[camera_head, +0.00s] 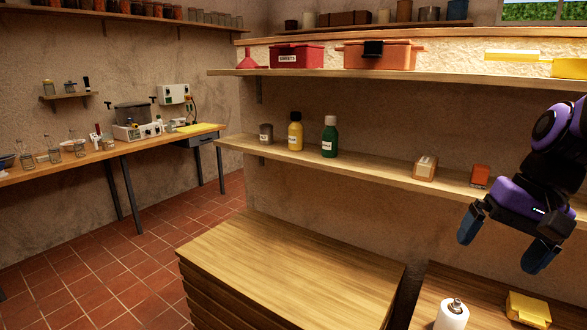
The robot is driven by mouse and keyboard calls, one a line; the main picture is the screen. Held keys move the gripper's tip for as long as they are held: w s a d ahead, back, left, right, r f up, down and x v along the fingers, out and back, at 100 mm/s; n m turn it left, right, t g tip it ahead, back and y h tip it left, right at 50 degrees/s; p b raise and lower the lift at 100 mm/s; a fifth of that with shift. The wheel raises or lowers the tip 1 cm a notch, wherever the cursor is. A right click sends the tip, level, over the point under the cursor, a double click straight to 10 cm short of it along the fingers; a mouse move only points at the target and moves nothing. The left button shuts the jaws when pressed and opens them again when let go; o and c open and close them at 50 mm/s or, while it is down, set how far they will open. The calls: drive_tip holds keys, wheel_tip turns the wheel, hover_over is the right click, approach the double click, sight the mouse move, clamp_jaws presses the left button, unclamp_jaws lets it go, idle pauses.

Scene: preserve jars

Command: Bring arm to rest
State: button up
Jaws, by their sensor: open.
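My gripper (505,242) hangs at the right of the head view, with its two dark fingers apart and nothing between them. My arm reaches in from the right edge. The gripper is in front of the right end of the middle shelf (330,165) and covers part of it. Below it stand a white roll (452,314) and a yellow box (528,309), both apart from the fingers.
The middle shelf holds a grey tin (266,133), a yellow bottle (295,131), a green bottle (330,137), a wooden block (425,168) and an orange box (480,176). The upper shelf holds a red box (297,57) and an orange pot (378,56). The wooden counter (290,265) is bare.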

drive_tip(key=s+r+n+t+h, duration=0.3)
drive_tip(key=s+r+n+t, duration=0.1)
drive_tip(key=s+r, duration=0.2)
drive_tip(key=shift+s+a+r+t, duration=0.3)
drive_tip(key=shift+s+a+t, duration=0.1)
drive_tip(key=shift+s, duration=0.3)
